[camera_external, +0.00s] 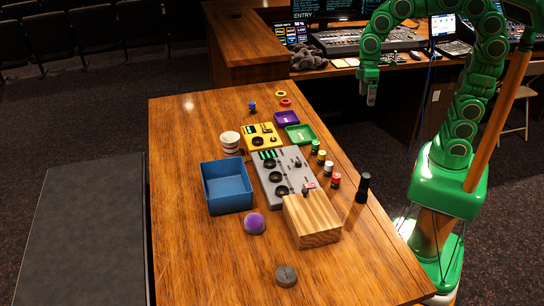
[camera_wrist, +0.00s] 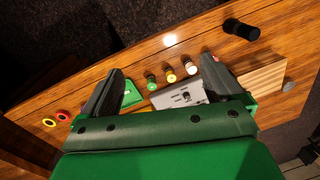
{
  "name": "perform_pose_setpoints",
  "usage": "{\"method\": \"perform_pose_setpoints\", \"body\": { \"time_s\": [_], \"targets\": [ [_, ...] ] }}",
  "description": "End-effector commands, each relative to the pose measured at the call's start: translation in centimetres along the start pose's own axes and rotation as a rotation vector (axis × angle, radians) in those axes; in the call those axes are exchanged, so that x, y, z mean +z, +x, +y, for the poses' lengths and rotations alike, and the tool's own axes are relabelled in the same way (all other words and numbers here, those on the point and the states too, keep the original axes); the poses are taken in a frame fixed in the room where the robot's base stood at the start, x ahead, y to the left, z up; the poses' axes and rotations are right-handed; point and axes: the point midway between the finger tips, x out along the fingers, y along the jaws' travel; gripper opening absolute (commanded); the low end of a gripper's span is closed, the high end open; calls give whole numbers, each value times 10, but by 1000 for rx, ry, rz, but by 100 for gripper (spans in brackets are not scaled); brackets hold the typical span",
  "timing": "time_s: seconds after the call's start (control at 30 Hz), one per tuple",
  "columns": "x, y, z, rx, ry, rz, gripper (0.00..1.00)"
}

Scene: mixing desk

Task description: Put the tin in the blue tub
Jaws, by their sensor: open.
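A small, low, round grey tin (camera_external: 286,276) sits on the wooden desk near its front end. A small grey thing (camera_wrist: 288,86) past the wooden block in the wrist view looks like the same tin. The open square blue tub (camera_external: 226,187) stands near the desk's left edge, left of the grey mixer, and looks empty. I cannot make out the tub in the wrist view. My gripper (camera_external: 371,99) is open and empty, pointing down, high at the far right, well away from both. Its two spread fingers (camera_wrist: 162,68) show in the wrist view.
The grey mixer (camera_external: 281,174), several small cylinders and a tall black cylinder (camera_external: 362,188) stand to the right. White stacked discs (camera_external: 229,141) are behind the tub. The desk's front left is clear.

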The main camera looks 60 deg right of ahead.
Motion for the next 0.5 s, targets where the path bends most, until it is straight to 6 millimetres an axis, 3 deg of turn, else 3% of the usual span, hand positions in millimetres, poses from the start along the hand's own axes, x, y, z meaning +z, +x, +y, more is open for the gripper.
{"method": "perform_pose_setpoints", "body": {
  "time_s": [0.1,0.5],
  "targets": [
    [-35,2,-10,-7,-86,8,94],
    [-142,17,-62,-31,-376,47,94]
  ]
}}
